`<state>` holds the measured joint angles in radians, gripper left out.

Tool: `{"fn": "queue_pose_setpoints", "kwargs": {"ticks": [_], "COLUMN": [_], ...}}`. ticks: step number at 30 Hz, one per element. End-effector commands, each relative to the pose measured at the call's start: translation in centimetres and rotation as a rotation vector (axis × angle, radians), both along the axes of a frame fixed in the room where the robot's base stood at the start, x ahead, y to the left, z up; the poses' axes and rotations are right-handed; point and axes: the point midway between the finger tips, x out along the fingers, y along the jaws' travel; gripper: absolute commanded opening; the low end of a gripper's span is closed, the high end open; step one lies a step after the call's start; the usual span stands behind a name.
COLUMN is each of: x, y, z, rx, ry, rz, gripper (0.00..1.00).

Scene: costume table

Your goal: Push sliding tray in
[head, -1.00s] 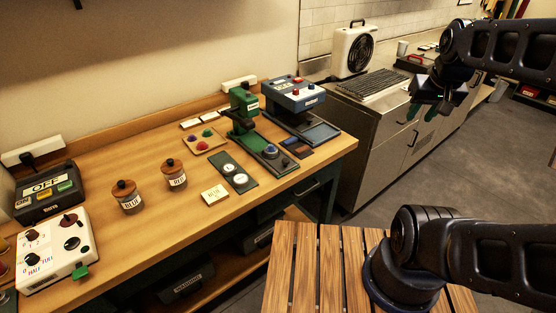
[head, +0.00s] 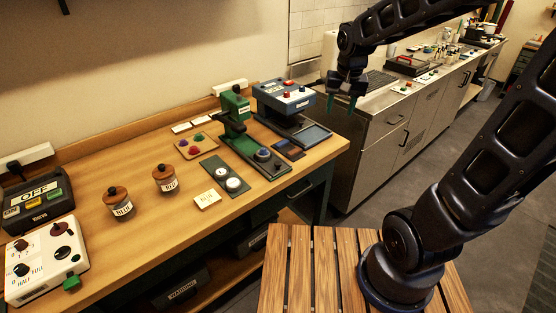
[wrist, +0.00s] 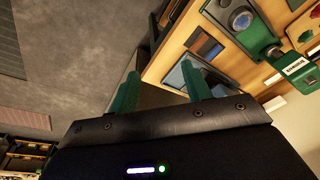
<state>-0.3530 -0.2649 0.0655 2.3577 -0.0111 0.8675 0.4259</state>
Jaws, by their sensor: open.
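The blue press (head: 284,98) with red and white controls stands at the far right end of the wooden table. Its flat tray (head: 314,134), with a blue-grey surface, sticks out in front near the table's right edge. The tray also shows in the wrist view (wrist: 174,77), partly hidden behind a finger. My gripper (head: 341,103) has green fingers, spread apart and empty, pointing down. In the head view it appears up and to the right of the tray; contact is not visible. The wrist view shows both fingers of my gripper (wrist: 160,72) with a gap between them.
A green press (head: 236,117) with a long base stands left of the blue press. Dark swatches (head: 288,149) lie before the tray. Two jars (head: 165,179), a control box (head: 46,261) and small plates share the table. A steel counter (head: 375,125) stands to the right.

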Motion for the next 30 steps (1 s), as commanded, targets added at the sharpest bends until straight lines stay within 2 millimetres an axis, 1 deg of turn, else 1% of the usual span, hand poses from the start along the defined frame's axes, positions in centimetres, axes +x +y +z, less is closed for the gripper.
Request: {"fn": "queue_pose_setpoints", "kwargs": {"ticks": [1,5,6,12,15,18,21,23,26,30], "x": [0.4,1.3,1.5,1.7,1.5,1.2,0.9,0.8,0.8,0.8], "y": [1.6,5.4,6.6,12.6,15.2,17.1,18.3,18.7,18.9,18.8], "z": [-0.9,-2.9,-3.6,-7.3,-9.0,-10.4,-11.2,-11.5,-12.0,-13.3], "rx": [-0.003,-0.008,-0.011,-0.027,-0.036,-0.044,-0.048,-0.05,-0.05,-0.052], "ry": [0.02,0.058,0.069,0.125,0.146,0.163,0.172,0.175,0.176,0.178], "rz": [0.008,0.009,0.009,0.01,0.008,0.007,0.004,0.004,0.002,0.002], "gripper": [0.48,0.48,0.48,0.48,0.48,0.48,0.48,0.48,0.48,0.48]}}
